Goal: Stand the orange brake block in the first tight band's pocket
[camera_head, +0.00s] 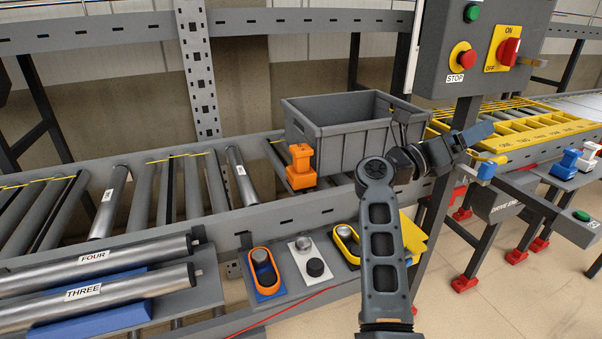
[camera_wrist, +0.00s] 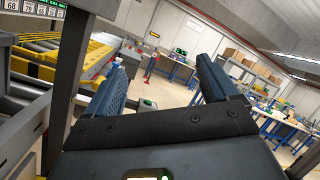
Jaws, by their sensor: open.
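The orange brake block (camera_head: 300,166) stands on the rollers of the lower conveyor, against the near left corner of a grey bin. A yellow tray (camera_head: 535,137) with a row of labelled pockets lies at the right; it also shows at the left of the wrist view (camera_wrist: 93,58). I cannot tell which pocket belongs to the first tight band. My gripper (camera_head: 480,142) is right of the block, past the bin, pointing right towards the tray side. In the wrist view its two fingers (camera_wrist: 163,80) are apart with nothing between them.
The grey bin (camera_head: 345,125) stands between the block and my gripper. A control box (camera_head: 485,45) on a post rises close behind my gripper. Loose rollers (camera_head: 95,270) lie front left. A shelf with knobs (camera_head: 305,262) sits below the conveyor. Blue and white pieces (camera_head: 568,163) stand far right.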

